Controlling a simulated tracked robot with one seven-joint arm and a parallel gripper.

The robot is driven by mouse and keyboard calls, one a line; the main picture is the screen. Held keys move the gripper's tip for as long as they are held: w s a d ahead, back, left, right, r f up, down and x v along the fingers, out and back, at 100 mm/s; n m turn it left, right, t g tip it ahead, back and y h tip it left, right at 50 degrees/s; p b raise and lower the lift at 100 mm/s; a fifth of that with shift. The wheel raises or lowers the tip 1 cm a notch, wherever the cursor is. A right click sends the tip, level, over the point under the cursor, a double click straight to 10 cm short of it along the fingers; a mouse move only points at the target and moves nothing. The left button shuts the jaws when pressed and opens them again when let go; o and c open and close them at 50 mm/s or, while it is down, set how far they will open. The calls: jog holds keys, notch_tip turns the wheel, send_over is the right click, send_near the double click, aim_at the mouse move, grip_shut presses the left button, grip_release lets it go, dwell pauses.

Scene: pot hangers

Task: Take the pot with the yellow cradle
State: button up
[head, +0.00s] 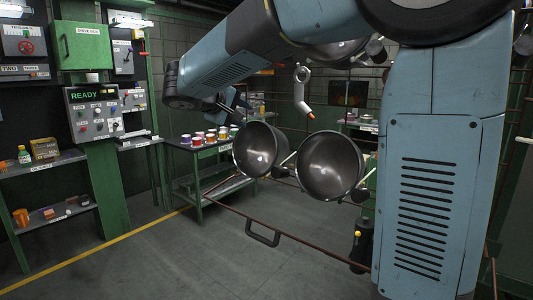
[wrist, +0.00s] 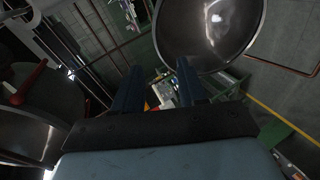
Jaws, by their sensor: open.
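Two dark metal pots hang side by side in the head view, a left pot (head: 255,150) and a right pot (head: 329,166). Another pot (head: 338,52) hangs higher, partly behind my arm. I cannot tell which pot has a yellow cradle; no yellow cradle shows clearly. In the wrist view my gripper (wrist: 158,82) is open, with nothing held between its two dark blue fingers. A large pot (wrist: 207,28) is just beyond the right finger, its shiny inside facing the camera. Another pot (wrist: 42,128) is at the lower left, below a red-handled bar (wrist: 28,82).
A hanging grey arm with an orange tip (head: 302,92) is above the pots. Thin rusty rails (head: 285,235) cross in front. A green table (head: 198,148) with several paint cups stands behind. A shelf (head: 40,160) and a READY panel (head: 95,112) are left. Floor at left is clear.

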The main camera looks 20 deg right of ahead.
aim_at(259, 122)
jog(key=x, duration=0.7)
jog(key=shift+w+d+f, duration=0.1)
jog(key=shift+d+f, duration=0.05)
jog(key=shift+d, duration=0.1)
jog(key=shift+s+x, duration=0.2)
jog(key=shift+x, duration=2.55)
jog(key=shift+d+f, duration=0.1)
grip_shut()
